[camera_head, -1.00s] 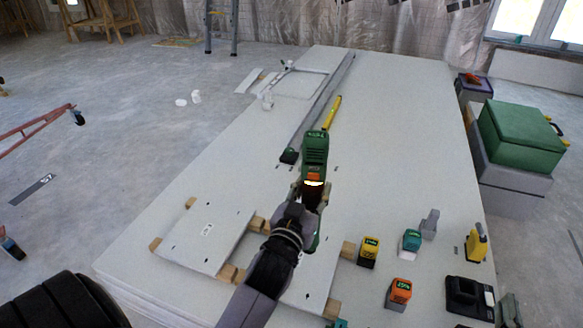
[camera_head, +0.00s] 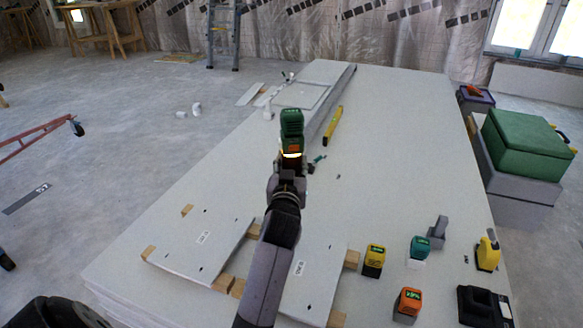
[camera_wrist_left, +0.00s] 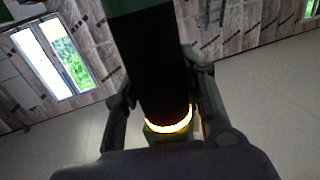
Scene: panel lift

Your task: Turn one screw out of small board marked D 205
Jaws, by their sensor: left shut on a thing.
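My left gripper (camera_head: 287,172) is shut on a green power driver (camera_head: 291,122), held upright above the middle of the large white panel stack. In the left wrist view the driver's dark grip (camera_wrist_left: 150,60) stands between the fingers, with a glowing yellow ring near the palm. Two small pale boards lie on wooden blocks at the near end: a left board (camera_head: 192,250) and a right board (camera_head: 318,285). Each has a small label, too small to read surely, so I cannot tell which is D 205. My arm covers part of the right board. My right gripper is not in view.
On the panel stack (camera_head: 380,150) stand a yellow block (camera_head: 374,257), a teal block (camera_head: 419,247), an orange block (camera_head: 408,300) and a black charger (camera_head: 484,304). A yellow level (camera_head: 333,125) and metal profiles lie farther back. Green and grey cases (camera_head: 525,145) stand right.

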